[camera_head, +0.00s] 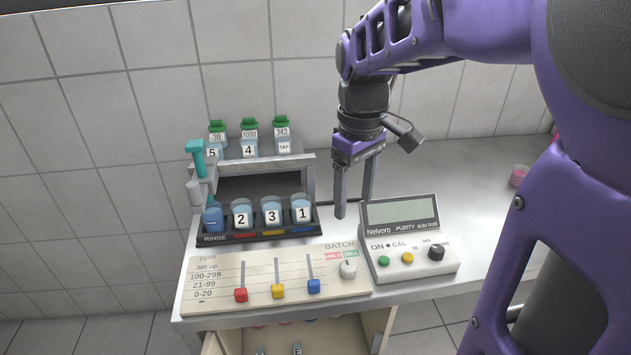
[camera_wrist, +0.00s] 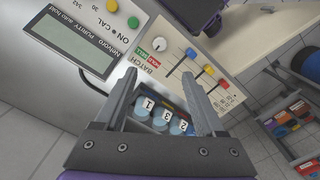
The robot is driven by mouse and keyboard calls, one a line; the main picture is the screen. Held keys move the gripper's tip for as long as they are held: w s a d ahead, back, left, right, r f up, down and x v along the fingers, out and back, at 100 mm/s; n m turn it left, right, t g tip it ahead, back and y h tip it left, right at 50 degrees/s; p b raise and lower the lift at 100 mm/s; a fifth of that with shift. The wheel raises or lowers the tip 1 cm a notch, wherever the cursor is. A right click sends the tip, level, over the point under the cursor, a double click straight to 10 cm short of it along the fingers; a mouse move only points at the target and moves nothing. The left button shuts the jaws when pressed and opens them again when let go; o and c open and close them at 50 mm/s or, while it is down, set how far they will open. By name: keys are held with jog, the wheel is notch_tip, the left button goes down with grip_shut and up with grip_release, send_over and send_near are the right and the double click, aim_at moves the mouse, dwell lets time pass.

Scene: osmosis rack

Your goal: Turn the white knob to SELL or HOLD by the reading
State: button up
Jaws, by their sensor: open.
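The white knob (camera_head: 348,268) sits at the right end of the cream panel (camera_head: 215,290), under the BATCH label with a red HOLD mark (camera_head: 333,255) and a green SELL mark (camera_head: 350,253). It also shows in the wrist view (camera_wrist: 159,44). Its exact pointing is too small to tell. The Nelvoro PURITY meter (camera_head: 425,262) stands right of the panel. Its screen (camera_head: 400,211) shows no readable figure. My gripper (camera_head: 354,212) is open and empty, pointing down above the bench behind the knob. Its two fingers also show in the wrist view (camera_wrist: 165,95).
Beakers 2, 3 and 1 (camera_head: 272,214) stand in the RINSE rack (camera_head: 255,237); jars with green lids (camera_head: 249,128) stand on the shelf above. Red (camera_head: 241,295), yellow (camera_head: 278,291) and blue (camera_head: 314,286) sliders are on the panel. The bench right of the meter (camera_head: 480,210) is mostly clear.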

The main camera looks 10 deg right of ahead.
aim_at(348, 265)
notch_tip(348, 265, down, 17)
jog(key=b, duration=0.3)
grip_shut()
dwell(0.4)
